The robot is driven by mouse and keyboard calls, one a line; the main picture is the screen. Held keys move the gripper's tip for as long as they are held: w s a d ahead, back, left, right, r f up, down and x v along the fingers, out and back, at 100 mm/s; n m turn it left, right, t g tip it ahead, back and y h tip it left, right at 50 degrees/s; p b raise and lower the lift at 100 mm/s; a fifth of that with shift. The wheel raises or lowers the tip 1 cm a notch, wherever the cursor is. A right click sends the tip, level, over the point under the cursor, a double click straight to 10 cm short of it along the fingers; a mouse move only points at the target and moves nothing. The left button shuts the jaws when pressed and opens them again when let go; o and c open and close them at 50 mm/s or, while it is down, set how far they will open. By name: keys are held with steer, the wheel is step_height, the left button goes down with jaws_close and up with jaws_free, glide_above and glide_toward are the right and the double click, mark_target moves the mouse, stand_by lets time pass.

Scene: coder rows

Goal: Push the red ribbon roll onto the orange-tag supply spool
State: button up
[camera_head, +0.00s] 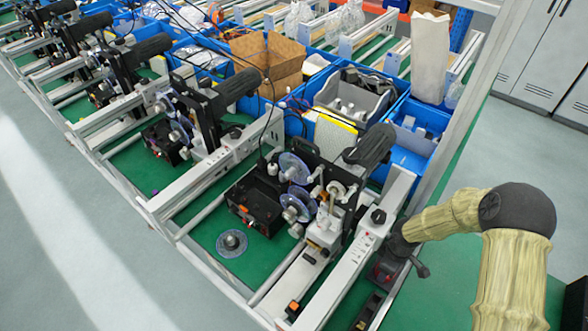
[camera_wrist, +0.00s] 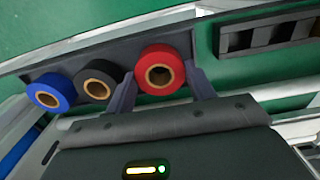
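The red ribbon roll (camera_wrist: 160,70) has a tan core. In the wrist view it lies between the two dark fingertips of my gripper (camera_wrist: 160,67), which meet or nearly meet its sides. I cannot tell whether they press on it. Its support is partly hidden. In the head view my gripper (camera_head: 388,265) is low at the right side of the front coder, with a little red beside it. Clear-flanged spools (camera_head: 293,168) and (camera_head: 298,207) are on the coder. A small orange piece (camera_head: 293,308) shows on the front rail. I cannot tell which spool has the orange tag.
A blue roll (camera_wrist: 50,91) and a black roll (camera_wrist: 95,81) are left of the red one, by a dark holder (camera_wrist: 180,42). A slotted dark tray (camera_wrist: 268,36) is at upper right. A loose disc (camera_head: 232,243) lies on the green surface. Blue bins (camera_head: 405,158) stand behind.

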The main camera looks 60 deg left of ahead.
steer(key=shift+r+p, duration=1.6)
steer(key=shift+r, duration=0.95)
steer(key=shift+f, duration=0.1)
